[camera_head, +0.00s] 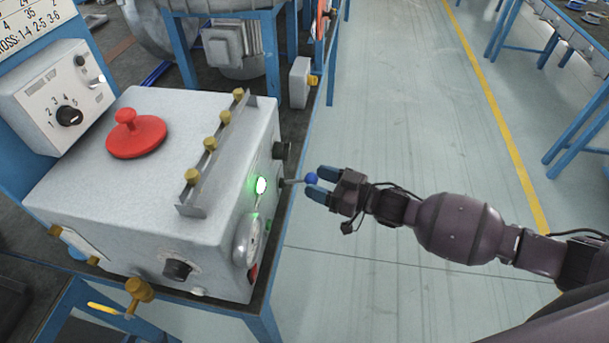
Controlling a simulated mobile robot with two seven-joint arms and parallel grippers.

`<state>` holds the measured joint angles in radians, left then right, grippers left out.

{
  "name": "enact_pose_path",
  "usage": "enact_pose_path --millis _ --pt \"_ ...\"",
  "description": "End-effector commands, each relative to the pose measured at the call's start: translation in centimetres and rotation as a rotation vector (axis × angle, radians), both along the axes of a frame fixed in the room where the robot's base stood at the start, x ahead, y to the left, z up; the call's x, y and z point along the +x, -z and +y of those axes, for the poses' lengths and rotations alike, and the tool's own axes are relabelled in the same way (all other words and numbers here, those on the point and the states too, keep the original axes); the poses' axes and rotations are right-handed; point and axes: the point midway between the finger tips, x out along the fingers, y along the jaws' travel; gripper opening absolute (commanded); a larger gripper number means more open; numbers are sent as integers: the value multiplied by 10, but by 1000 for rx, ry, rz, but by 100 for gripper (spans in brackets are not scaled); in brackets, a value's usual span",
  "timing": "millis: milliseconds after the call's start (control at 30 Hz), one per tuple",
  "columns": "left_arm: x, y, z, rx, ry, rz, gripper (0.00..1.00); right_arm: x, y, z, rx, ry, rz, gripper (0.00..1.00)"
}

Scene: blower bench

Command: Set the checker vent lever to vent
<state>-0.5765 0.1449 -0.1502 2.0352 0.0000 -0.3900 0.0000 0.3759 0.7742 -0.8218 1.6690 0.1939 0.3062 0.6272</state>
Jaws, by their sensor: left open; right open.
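The checker (90,205) is a grey box on the bench at the left. A thin lever with a blue ball knob (311,179) sticks out from its right side, pointing right and roughly level. My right gripper (315,182) comes in from the right and is open, its two dark blue fingertips above and below the ball in the picture. I cannot tell whether they touch it. No lever position marking is readable. My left gripper is not in view.
A selector box (60,95) stands behind left.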

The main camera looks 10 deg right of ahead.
Motion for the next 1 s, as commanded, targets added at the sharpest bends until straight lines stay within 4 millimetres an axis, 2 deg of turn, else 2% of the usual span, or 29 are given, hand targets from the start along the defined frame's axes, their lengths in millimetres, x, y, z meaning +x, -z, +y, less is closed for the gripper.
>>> enact_pose_path --millis 100,300,667,767,1000 --pt "2 -1 0 0 2 -6 59 11 0 15 1 -2 -1 59" --pt "1 0 0 1 2 -2 59 21 0 29 0 -1 0 59" --pt "0 1 0 2 1 2 59 24 0 32 0 0 0 59" --pt "-1 2 0 2 1 3 59 24 0 32 0 0 0 47" --pt "-1 2 0 2 1 4 59 24 0 32 -1 0 -1 10"
